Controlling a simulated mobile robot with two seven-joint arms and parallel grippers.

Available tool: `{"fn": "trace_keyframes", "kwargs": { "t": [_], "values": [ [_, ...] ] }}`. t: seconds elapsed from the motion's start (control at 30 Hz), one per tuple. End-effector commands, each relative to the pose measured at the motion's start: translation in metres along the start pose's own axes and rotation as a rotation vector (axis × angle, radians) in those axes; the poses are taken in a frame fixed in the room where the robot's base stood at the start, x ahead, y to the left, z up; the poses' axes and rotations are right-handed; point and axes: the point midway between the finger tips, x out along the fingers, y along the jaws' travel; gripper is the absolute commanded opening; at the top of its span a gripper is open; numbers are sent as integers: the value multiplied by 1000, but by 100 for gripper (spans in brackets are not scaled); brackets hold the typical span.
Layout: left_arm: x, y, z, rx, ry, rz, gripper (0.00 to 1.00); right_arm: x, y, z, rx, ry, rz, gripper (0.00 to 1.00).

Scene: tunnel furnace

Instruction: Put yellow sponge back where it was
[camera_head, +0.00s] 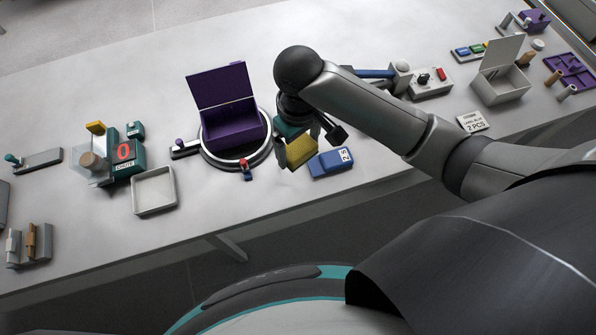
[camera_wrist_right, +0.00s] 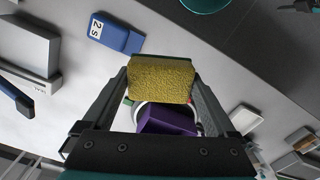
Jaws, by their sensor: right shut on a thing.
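The yellow sponge (camera_head: 303,151) is in my right gripper (camera_head: 299,150), between its two fingers. In the right wrist view the sponge (camera_wrist_right: 161,80) shows a rough yellow face with a green edge along its top, and the fingers (camera_wrist_right: 160,92) press on its left and right sides. In the head view it appears just left of a blue block (camera_head: 331,163) marked "2 S". Whether the sponge touches the table cannot be told. My left gripper is not in view.
An open purple box (camera_head: 231,124) stands on a round turntable (camera_head: 206,157) left of my gripper. An empty white tray (camera_head: 153,190) and a teal counter device (camera_head: 124,153) stand further left. A white lidded box (camera_head: 501,85) is at the right. Bare table lies in front of the turntable.

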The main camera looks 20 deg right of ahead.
Motion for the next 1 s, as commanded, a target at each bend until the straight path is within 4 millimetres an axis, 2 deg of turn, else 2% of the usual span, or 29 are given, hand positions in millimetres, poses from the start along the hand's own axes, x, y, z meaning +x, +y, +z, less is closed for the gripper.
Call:
{"fn": "trace_keyframes", "kwargs": {
  "t": [0.03,0.1,0.3,0.53,0.73,1.0],
  "values": [
    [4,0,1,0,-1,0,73,16,0,1,2,-5,0,40],
    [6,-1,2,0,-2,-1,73,35,0,1,1,-5,0,40],
    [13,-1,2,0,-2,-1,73,78,0,1,-1,-2,0,40],
    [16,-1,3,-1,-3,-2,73,98,0,0,1,0,1,40],
    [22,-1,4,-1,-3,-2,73,125,0,0,0,0,0,40],
    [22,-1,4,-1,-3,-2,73,128,0,0,-1,2,0,40]
  ]
}}
